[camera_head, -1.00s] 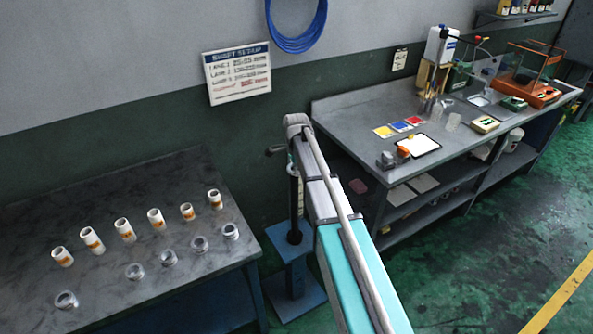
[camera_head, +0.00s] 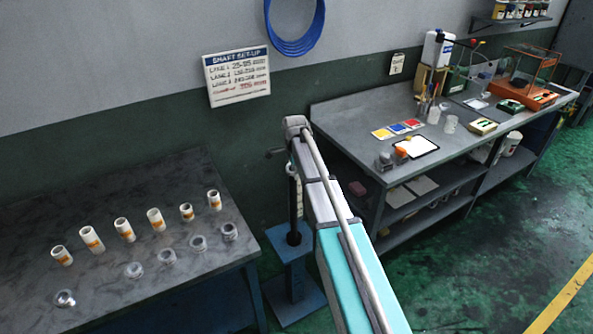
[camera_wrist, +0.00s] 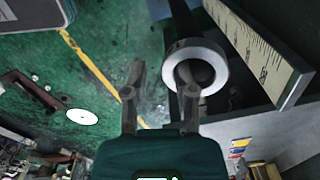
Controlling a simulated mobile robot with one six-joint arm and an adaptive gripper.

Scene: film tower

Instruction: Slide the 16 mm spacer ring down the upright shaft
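The spacer ring (camera_wrist: 210,83) is a thick pale ring, right of centre in the wrist view. A grey post, apparently the upright shaft (camera_wrist: 184,24), runs up from behind it; I cannot tell exactly how they engage. In the head view a small pale ring (camera_head: 292,171) shows near the top of the dark upright shaft (camera_head: 293,205), which stands on a blue stand. My arm partly hides this area in the head view.
A pale board with marks (camera_wrist: 258,45) stands close right of the ring. The left bench (camera_head: 120,205) holds several white tubes and metal rings. The right bench (camera_head: 350,115) carries cards, bottles and instruments. Green floor is clear at the right.

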